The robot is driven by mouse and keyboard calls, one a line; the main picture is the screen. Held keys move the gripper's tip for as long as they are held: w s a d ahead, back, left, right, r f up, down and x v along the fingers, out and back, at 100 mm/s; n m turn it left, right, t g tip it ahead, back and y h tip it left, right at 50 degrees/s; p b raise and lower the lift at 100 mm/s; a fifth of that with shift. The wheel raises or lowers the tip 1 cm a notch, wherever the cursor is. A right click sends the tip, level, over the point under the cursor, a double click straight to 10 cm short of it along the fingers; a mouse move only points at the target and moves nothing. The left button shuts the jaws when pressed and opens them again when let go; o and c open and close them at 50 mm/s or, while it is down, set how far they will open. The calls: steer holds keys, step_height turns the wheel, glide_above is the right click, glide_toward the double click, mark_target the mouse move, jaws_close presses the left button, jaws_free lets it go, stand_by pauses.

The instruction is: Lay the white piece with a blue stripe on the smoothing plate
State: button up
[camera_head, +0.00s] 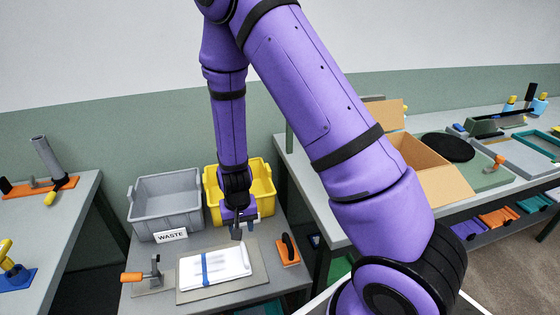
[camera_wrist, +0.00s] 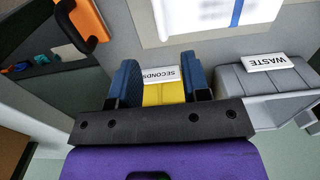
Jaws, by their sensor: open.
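The white piece with a blue stripe (camera_head: 228,266) lies flat on the grey-beige smoothing plate (camera_head: 258,262), on the low table in the head view. The stripe runs across its middle. Part of the piece also shows at the top edge of the wrist view (camera_wrist: 205,16). My gripper (camera_head: 240,228) hangs just behind the plate, in front of the yellow bin. In the wrist view my gripper's blue fingers (camera_wrist: 160,68) stand apart with nothing gripped between them. The piece is clear of the fingers.
The yellow bin (camera_head: 262,180), labelled SECONDS, and the grey WASTE bin (camera_head: 165,188) stand behind the plate. An orange-handled tool (camera_head: 132,277) sits left of the plate and an orange block with a black handle (camera_head: 287,252) right. A higher bench (camera_head: 310,205) with an open cardboard box (camera_head: 440,180) is at right.

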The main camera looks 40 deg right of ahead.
step_height(320, 180, up, 24)
steer(key=s+d+n+t+y, duration=0.1)
steer(key=s+d+n+t, duration=0.1)
steer(key=s, duration=0.1)
steer(key=s+d+r+t, duration=0.1)
steer(key=s+d+r, duration=0.1)
steer(key=s+r, duration=0.6)
steer(key=s+d+r+n+t+h, duration=0.1)
steer(key=s+d+r+t, duration=0.1)
steer(key=s+r, duration=0.7)
steer(key=shift+s+d+r+n, duration=0.2)
steer(key=shift+s+d+n, duration=0.1)
steer(key=shift+s+d, duration=0.2)
steer(key=shift+c, duration=0.3)
